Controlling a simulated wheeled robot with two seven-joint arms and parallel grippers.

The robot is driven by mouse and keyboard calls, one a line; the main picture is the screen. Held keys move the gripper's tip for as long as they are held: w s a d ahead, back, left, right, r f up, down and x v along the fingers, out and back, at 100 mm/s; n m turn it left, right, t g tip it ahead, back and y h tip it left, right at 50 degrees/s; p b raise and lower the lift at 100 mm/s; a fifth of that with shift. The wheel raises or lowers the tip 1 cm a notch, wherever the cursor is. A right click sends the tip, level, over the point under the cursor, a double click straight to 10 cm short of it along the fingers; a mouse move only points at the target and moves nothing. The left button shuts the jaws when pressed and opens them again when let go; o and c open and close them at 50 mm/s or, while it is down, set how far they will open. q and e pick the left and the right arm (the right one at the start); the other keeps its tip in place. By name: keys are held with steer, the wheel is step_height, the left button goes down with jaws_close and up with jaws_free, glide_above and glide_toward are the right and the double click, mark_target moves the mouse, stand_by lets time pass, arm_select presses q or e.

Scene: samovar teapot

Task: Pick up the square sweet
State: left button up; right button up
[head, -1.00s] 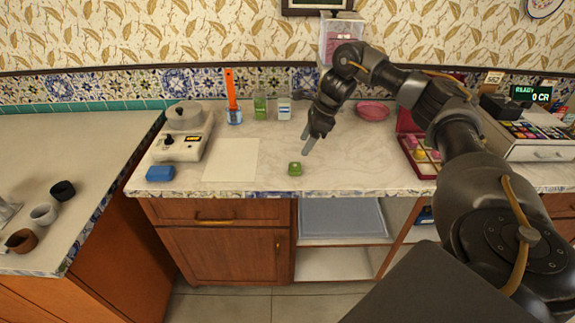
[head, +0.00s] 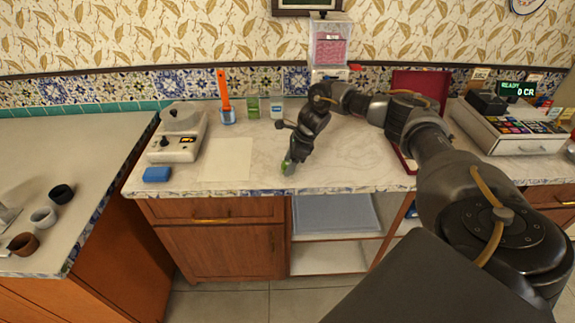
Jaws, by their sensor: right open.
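The square sweet (head: 284,167) is small and green and sits on the pale counter near its front edge. My right gripper (head: 289,165) is open and points down right at the sweet, with its fingers covering part of it. I cannot tell whether the fingers touch it. My left gripper is not in view.
A white paper sheet (head: 226,159), a blue block (head: 157,174) and a scale (head: 179,146) lie left of the sweet. Jars (head: 253,106) and an orange-handled tool (head: 224,88) stand behind. A red box (head: 421,85) and a cash register (head: 507,130) are at right.

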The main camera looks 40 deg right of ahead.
steer(key=shift+s, duration=0.1)
steer(key=shift+f, duration=0.1)
steer(key=c, duration=1.1)
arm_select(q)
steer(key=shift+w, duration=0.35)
arm_select(e)
steer(key=shift+o, duration=0.2)
